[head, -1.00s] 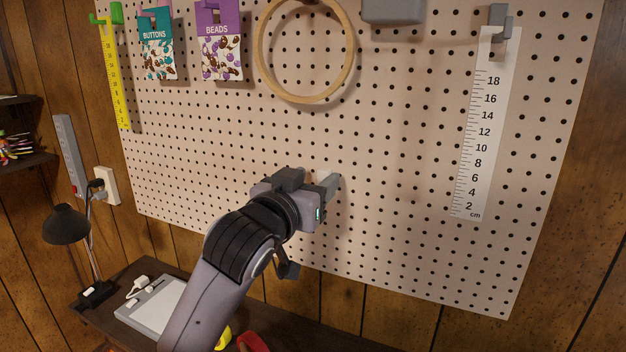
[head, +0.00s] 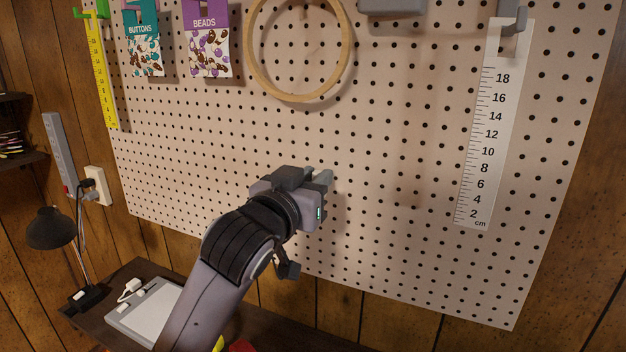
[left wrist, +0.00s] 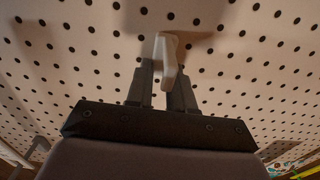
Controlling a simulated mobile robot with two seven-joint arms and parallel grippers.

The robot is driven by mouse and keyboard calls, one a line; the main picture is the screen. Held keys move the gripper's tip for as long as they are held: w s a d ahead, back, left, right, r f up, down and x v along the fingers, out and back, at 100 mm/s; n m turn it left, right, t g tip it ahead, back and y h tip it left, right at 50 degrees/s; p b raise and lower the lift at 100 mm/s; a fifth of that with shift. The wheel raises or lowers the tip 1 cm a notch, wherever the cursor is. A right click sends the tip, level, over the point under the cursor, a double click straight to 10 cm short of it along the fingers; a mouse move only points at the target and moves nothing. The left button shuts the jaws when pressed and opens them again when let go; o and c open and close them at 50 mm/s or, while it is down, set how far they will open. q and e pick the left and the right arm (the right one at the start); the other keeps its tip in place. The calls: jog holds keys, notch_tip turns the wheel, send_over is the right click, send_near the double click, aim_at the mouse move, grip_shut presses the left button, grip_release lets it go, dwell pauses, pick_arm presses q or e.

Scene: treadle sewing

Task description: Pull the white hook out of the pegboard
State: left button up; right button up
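The white hook (left wrist: 166,62) shows in the left wrist view, at the centre in front of the pegboard, its prong pointing towards me. My left gripper (head: 322,177) is at the lower middle of the pegboard (head: 400,150). In the left wrist view its two dark fingers (left wrist: 164,82) stand close on either side of the hook and look shut on it. In the head view the gripper hides most of the hook. I cannot tell whether the hook is still seated in the holes. My right gripper is in neither view.
A white ruler (head: 490,130) hangs at right and a wooden hoop (head: 345,45) above. A black lamp (head: 50,228) stands lower left. The board around my gripper is clear.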

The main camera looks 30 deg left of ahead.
pick_arm(q)
grip_shut()
jog(key=shift+s, duration=1.25)
dwell(0.4)
dwell(0.5)
